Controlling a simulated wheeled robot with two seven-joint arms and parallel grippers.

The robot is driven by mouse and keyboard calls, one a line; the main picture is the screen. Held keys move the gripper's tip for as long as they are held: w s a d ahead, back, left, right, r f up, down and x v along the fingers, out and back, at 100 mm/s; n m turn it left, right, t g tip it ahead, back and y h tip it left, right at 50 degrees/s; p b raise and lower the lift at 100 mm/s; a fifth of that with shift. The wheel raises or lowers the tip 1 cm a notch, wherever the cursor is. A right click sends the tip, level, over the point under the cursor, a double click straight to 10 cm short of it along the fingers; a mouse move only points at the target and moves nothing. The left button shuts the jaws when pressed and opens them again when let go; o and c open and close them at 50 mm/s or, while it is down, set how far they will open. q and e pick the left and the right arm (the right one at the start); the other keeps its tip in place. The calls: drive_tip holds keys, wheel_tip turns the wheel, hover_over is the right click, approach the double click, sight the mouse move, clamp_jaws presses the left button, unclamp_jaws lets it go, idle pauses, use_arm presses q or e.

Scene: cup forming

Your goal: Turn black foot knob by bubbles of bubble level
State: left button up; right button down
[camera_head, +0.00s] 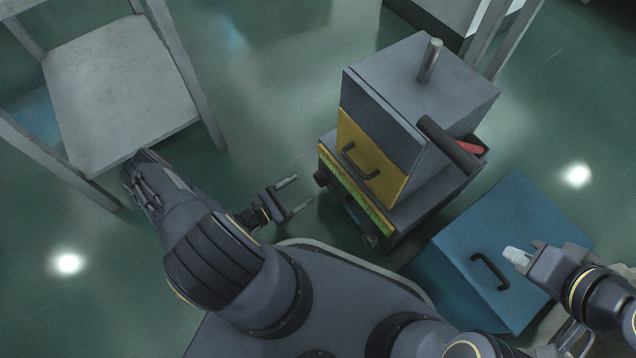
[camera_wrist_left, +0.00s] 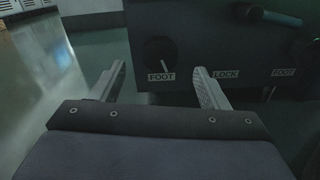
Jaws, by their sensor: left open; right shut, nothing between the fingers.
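The grey machine (camera_head: 420,100) with a yellow front panel stands in the middle of the head view. A black foot knob (camera_head: 321,178) sits low at its left front corner. In the left wrist view a round black knob (camera_wrist_left: 158,50) is above a FOOT label, ahead of and between my fingertips, not touched. My left gripper (camera_head: 295,196) is open and empty, a little short of the machine front; its fingers (camera_wrist_left: 158,70) also show in the wrist view. My right gripper (camera_head: 515,256) is shut and empty above the blue box. I cannot make out the bubble level.
A blue box (camera_head: 530,220) with a black handle stands right of the machine. A grey table (camera_head: 120,90) stands at the upper left, close to my left arm. LOCK (camera_wrist_left: 226,74) and a second FOOT label (camera_wrist_left: 284,72) mark the panel further right. Floor is open left of the machine.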

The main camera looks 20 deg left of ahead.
sight(317, 180)
use_arm(q)
drive_tip(key=x, duration=0.2)
drive_tip(key=b+x, duration=0.1)
drive_tip(key=x, duration=0.1)
drive_tip(key=b+x, duration=0.1)
drive_tip(key=x, duration=0.1)
drive_tip(key=shift+w+d+f, duration=0.15)
drive_tip(key=shift+d+f, duration=0.05)
drive_tip(key=shift+f, duration=0.15)
drive_tip(key=shift+w+d+r, duration=0.1)
drive_tip(key=shift+w+d, duration=0.2)
drive_tip(key=shift+w, duration=0.25)
drive_tip(key=c, duration=1)
drive_tip(key=shift+r, duration=0.1)
